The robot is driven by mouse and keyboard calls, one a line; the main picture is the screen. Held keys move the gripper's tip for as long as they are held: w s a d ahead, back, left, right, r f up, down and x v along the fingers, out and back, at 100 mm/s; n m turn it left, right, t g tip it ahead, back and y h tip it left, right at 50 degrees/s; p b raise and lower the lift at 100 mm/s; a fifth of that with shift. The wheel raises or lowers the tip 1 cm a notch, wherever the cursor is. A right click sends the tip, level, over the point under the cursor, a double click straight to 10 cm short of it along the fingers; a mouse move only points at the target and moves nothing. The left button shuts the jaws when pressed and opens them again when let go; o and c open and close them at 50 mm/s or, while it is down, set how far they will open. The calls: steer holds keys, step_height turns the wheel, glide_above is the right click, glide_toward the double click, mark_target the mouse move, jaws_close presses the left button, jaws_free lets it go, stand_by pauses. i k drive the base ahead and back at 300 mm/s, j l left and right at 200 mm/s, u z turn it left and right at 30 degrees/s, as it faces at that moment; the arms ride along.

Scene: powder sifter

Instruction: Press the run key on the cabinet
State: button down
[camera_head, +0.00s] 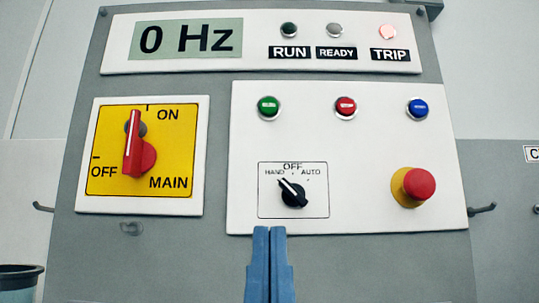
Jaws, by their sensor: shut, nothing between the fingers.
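The grey cabinet (218,130) faces me with a white key panel (370,145) on it. On that panel a green key (268,107), a red key (345,107) and a blue key (417,107) stand in a row. I see no printed label beside these keys. A dark lamp (289,30) above is labelled RUN. My gripper (269,231) is shut and empty, with its blue fingers upright at the panel's lower edge in the picture, below the selector and the green key. Whether it touches the panel cannot be told.
The display (187,39) reads 0 Hz, and the TRIP lamp (387,32) glows pale red. The red main switch (134,145) points to ON. The black selector (292,194) points to HAND. A red mushroom button (418,184) juts out at right. A dark bin (20,282) stands at lower left.

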mark_target(268, 106)
steer(key=i+j, duration=0.1)
steer(key=j, duration=0.3)
steer(key=i+j, duration=0.1)
steer(key=j, duration=0.3)
steer(key=z, duration=1.65)
